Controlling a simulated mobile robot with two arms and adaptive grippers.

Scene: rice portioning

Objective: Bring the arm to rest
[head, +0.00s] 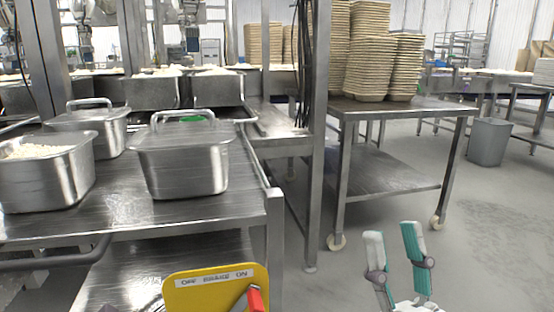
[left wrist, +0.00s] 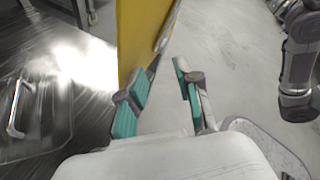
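My right gripper (head: 393,236) is low at the right of the head view. Its two teal-and-grey fingers point up and stand apart, with only floor seen between them. My left gripper (left wrist: 162,76) shows in the left wrist view. Its fingers are apart and nothing is held between them. A yellow panel shows behind its left finger, and I cannot tell whether they touch. The left gripper does not show in the head view.
A steel table (head: 240,208) at the left carries a lidded steel container (head: 180,160) and an open container of rice (head: 45,180). A wheeled table (head: 400,108) holds stacked trays (head: 370,65). A grey bin (head: 489,142) stands at the right. Floor around my right gripper is clear.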

